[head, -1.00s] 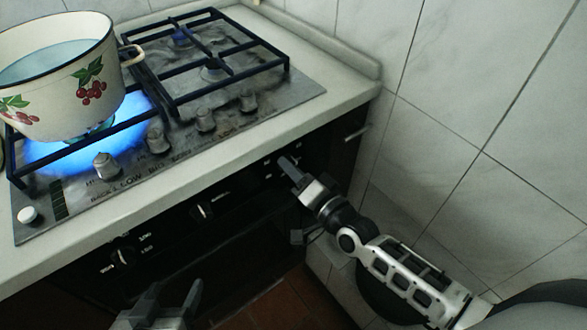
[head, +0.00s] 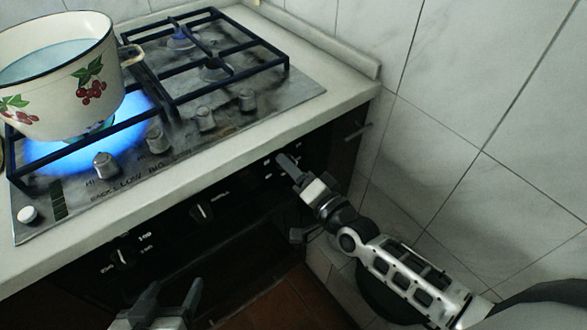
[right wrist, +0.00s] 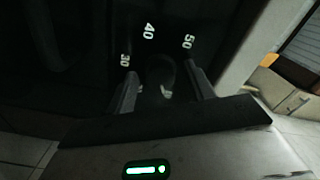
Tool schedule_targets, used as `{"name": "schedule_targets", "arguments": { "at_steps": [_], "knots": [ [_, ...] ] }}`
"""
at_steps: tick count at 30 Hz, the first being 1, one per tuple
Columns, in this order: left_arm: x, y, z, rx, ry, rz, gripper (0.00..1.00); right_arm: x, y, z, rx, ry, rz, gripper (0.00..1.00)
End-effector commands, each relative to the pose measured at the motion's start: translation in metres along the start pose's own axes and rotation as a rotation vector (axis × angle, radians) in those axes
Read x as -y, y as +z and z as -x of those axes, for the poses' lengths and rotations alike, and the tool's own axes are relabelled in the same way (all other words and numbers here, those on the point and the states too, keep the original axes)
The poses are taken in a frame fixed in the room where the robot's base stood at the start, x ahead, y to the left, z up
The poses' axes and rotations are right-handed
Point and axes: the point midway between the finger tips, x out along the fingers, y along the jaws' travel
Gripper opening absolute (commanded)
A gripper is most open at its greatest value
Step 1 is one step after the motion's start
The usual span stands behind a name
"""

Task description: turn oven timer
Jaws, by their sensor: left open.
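The oven timer knob (right wrist: 164,72) shows in the right wrist view as a dark, dim shape with a pale mark near its lower end. White numbers 30, 40 and 50 stand around it on the black panel. My right gripper (right wrist: 163,92) is open, with one finger on each side of the knob. Dark gaps show between knob and fingers, so I see no clear contact. In the head view my right gripper (head: 291,200) is at the right end of the oven front and the timer knob cannot be made out. My left gripper (head: 174,288) is open and empty, low in front of the oven.
Two other knobs sit on the oven panel, one at left (head: 124,257) and one at middle (head: 202,212). A cherry-patterned enamel pot (head: 50,85) stands over a lit blue flame on the hob (head: 285,95). A tiled wall (head: 450,130) bounds the right side.

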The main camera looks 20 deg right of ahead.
Motion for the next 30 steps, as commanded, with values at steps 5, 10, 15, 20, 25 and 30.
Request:
{"name": "schedule_targets", "arguments": {
  "at_steps": [5,10,15,20,25,30],
  "knots": [
    [0.000,0.003,0.000,0.006,0.000,0.001,0.65,0.000,0.000,0.004,0.000,0.001,0.001,0.53],
    [0.000,0.003,0.001,0.010,-0.001,0.000,0.65,-0.001,0.000,0.029,0.002,0.003,0.001,0.53],
    [0.000,0.004,0.001,0.011,-0.002,-0.002,0.65,-0.001,0.001,0.070,0.003,0.004,0.001,0.53],
    [0.000,0.004,0.001,0.011,-0.003,-0.002,0.65,-0.001,0.001,0.109,0.004,0.004,0.001,0.53],
    [0.000,0.003,0.000,0.009,-0.002,-0.002,0.65,0.000,0.001,0.140,0.003,0.002,0.000,0.53],
    [0.000,0.002,0.000,0.006,-0.002,-0.002,0.65,0.000,0.000,0.156,0.001,0.001,0.001,0.53]
  ]
}}
